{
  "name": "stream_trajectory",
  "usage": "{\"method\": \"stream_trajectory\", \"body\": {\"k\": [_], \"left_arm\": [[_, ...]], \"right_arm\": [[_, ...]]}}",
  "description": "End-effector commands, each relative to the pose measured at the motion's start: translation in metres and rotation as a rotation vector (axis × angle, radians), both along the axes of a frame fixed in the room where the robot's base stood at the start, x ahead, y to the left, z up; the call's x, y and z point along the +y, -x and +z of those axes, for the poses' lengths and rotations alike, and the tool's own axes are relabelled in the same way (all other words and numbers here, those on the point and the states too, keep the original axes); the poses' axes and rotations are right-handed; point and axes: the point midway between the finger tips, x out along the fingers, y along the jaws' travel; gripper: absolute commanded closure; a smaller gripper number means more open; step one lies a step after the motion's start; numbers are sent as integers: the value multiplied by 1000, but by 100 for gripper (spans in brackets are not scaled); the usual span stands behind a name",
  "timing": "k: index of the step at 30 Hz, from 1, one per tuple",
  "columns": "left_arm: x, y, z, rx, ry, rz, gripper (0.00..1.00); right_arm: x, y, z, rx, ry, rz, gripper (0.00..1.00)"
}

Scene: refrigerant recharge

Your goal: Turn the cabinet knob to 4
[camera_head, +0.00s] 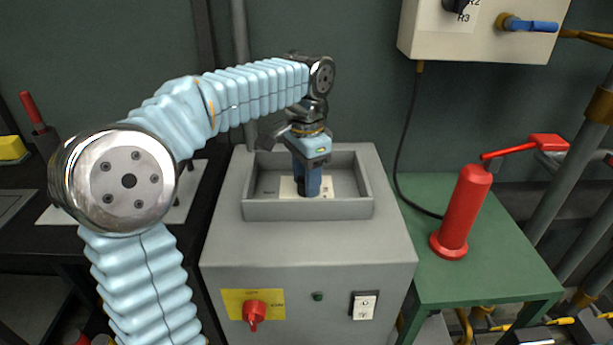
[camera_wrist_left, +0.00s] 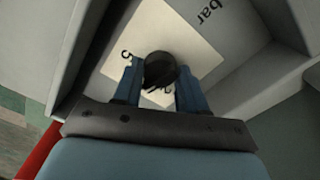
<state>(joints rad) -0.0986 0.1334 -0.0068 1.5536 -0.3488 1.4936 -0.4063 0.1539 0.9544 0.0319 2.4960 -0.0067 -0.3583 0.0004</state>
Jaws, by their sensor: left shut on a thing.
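The gray cabinet (camera_head: 308,248) stands in the middle, with a shallow walled recess in its top. A pale dial plate (camera_wrist_left: 195,45) lies in the recess; the wrist view shows "bar", a 5, and other marks partly covered. The black cabinet knob (camera_wrist_left: 160,68) sits on the plate between the two blue fingers of my left gripper (camera_head: 308,188), which is shut on it. In the head view the gripper reaches straight down into the recess and hides the knob. Which number the knob points to cannot be told. My right gripper is not in view.
The recess walls (camera_head: 310,210) rise around the gripper. The cabinet front has a red rotary switch (camera_head: 254,312) and a white rocker switch (camera_head: 364,305). A red pump-like cylinder (camera_head: 462,212) stands on the green table (camera_head: 495,260) at right. A cream box (camera_head: 480,40) hangs above.

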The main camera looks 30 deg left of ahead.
Motion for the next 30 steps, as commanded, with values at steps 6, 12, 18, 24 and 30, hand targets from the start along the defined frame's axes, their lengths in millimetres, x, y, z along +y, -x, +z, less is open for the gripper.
{"method": "stream_trajectory", "body": {"k": [6,12,18,24,30], "left_arm": [[0,0,0,-2,0,-126,89],[0,0,0,-3,1,-196,89],[0,-1,0,-3,1,-224,89],[0,-1,0,-3,1,-228,89],[0,-1,1,-3,1,-227,56]], "right_arm": [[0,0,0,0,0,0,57],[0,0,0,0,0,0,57],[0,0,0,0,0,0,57],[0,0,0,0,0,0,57],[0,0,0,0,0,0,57]]}}
